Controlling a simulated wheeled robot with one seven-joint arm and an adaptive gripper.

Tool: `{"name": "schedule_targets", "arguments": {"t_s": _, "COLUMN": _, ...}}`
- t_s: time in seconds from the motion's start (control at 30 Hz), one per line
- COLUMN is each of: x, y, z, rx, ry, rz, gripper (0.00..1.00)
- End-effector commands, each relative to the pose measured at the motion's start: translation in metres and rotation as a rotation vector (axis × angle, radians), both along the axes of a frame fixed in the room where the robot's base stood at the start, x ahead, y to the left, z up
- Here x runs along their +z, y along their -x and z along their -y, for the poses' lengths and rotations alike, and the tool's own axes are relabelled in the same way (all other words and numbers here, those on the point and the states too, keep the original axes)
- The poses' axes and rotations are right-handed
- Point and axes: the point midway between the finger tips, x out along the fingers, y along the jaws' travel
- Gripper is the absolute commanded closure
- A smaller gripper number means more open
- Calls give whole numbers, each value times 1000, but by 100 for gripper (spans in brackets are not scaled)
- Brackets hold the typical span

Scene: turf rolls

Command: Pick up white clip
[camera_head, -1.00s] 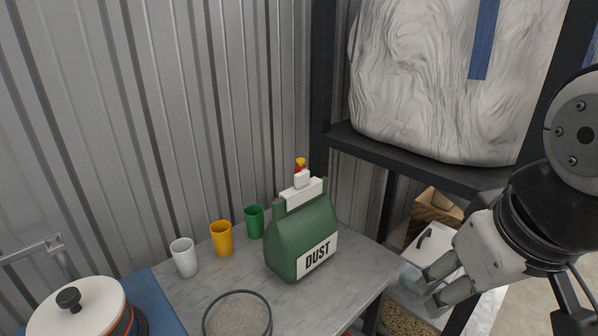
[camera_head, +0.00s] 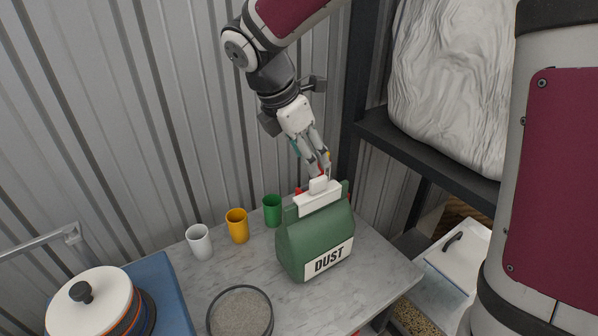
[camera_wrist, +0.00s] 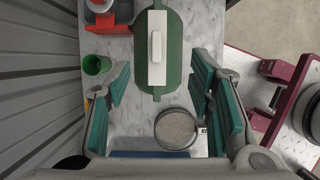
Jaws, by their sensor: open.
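The white clip (camera_head: 318,194) sits along the top edge of the green DUST bag (camera_head: 303,245), with its small raised grip on top. In the wrist view the clip (camera_wrist: 157,47) lies near the upper middle, a pale bar with a raised block, on the green bag (camera_wrist: 174,50). My gripper (camera_head: 318,174) is above and just behind the clip in the head view, pointing down. In the wrist view my gripper (camera_wrist: 160,95) is open and empty, its green-padded fingers wide apart, with the clip ahead between them. I see no contact.
White (camera_head: 199,242), yellow (camera_head: 237,226) and green (camera_head: 272,211) cups stand left of the bag. A round dish (camera_head: 241,314) lies in front. A red object (camera_wrist: 106,17) stands beside the bag in the wrist view. Shelving (camera_head: 430,141) rises to the right; the corrugated wall is behind.

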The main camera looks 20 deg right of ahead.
Motion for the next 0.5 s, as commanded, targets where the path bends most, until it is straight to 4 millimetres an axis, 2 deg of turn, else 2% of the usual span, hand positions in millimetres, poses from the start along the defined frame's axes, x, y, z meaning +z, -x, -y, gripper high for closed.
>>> {"name": "schedule_targets", "arguments": {"t_s": 0.3, "x": -54, "y": -6, "z": 21, "rx": 0, "ry": 0, "rz": -7, "gripper": 52}}
{"name": "schedule_targets", "arguments": {"t_s": 0.5, "x": -73, "y": -10, "z": 29, "rx": -1, "ry": 0, "rz": -2, "gripper": 52}}
